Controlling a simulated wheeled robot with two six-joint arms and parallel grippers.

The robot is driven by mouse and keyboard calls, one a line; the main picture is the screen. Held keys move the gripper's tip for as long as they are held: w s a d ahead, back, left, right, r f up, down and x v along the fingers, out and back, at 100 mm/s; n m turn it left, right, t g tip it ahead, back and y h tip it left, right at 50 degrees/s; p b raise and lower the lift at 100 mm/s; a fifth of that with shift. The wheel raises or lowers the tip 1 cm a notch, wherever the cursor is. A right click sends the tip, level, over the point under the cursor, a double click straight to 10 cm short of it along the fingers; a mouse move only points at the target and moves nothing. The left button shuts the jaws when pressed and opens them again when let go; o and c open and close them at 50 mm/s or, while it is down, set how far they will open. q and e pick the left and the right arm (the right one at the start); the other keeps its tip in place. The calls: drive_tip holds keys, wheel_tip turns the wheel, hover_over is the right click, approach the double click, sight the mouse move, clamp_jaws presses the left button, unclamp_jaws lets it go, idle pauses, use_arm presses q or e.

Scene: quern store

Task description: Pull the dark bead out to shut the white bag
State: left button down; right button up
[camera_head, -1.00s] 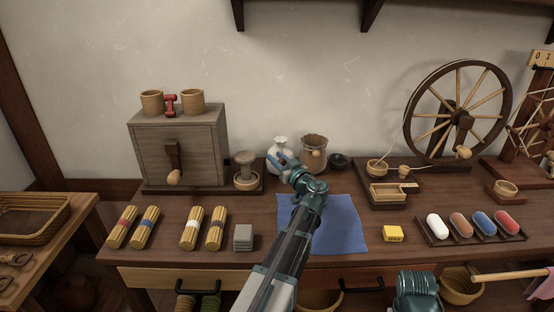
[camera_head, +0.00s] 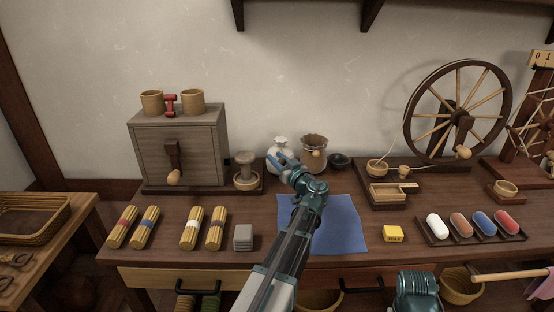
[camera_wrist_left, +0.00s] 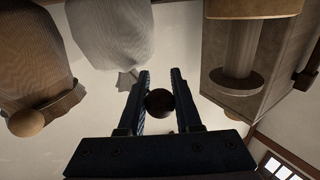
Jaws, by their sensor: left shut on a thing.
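The white bag (camera_head: 280,143) stands at the back of the table, partly hidden behind my left gripper (camera_head: 278,160). In the left wrist view the bag (camera_wrist_left: 110,40) appears inverted, with its neck narrow and gathered. The dark round bead (camera_wrist_left: 159,103) sits between the fingers of my left gripper (camera_wrist_left: 159,93), which is shut on it. The bead is apart from the bag. A cord shows beside one finger; its full run cannot be seen. The bead is hidden in the head view.
A blue cloth (camera_head: 343,225) lies in front.

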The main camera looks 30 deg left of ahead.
use_arm(q)
drive_tip(key=shift+s+d, duration=0.3)
drive_tip(key=shift+s, duration=0.2)
drive_tip(key=c, duration=0.6)
unclamp_jaws()
drive_tip(key=shift+d, duration=0.1)
drive_tip(key=v, duration=1.3)
drive_tip(key=shift+s+d, duration=0.2)
drive_tip(key=shift+d, duration=0.05)
